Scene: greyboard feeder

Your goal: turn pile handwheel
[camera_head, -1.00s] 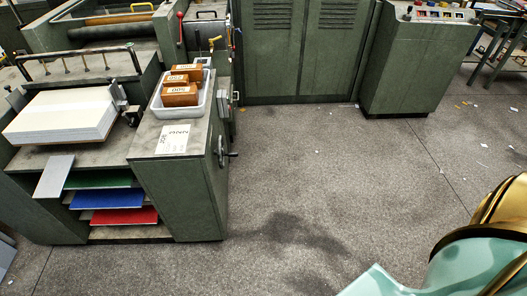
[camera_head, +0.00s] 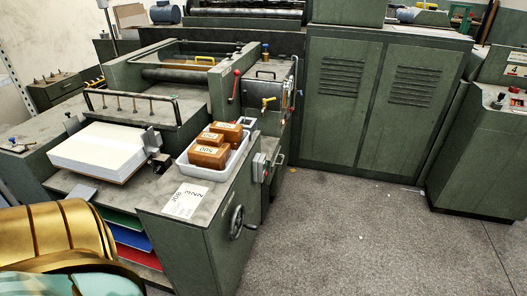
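The pile handwheel (camera_head: 237,223) is a small dark wheel with a crank handle. It sits upright on the right side face of the green feeder cabinet (camera_head: 196,254). The white board pile (camera_head: 101,150) lies on the feeder left of the cabinet. A gold and pale green part of my own body fills the lower left corner and covers the feeder's lower left. No gripper fingers show, and nothing of mine touches the handwheel.
A white tray (camera_head: 186,166) with several brown blocks and a job sheet (camera_head: 187,201) lie on the cabinet top. A grey switch box (camera_head: 260,167) juts from the side beyond the handwheel. Tall green cabinets (camera_head: 385,100) stand behind. The grey floor (camera_head: 370,245) right of the feeder is clear.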

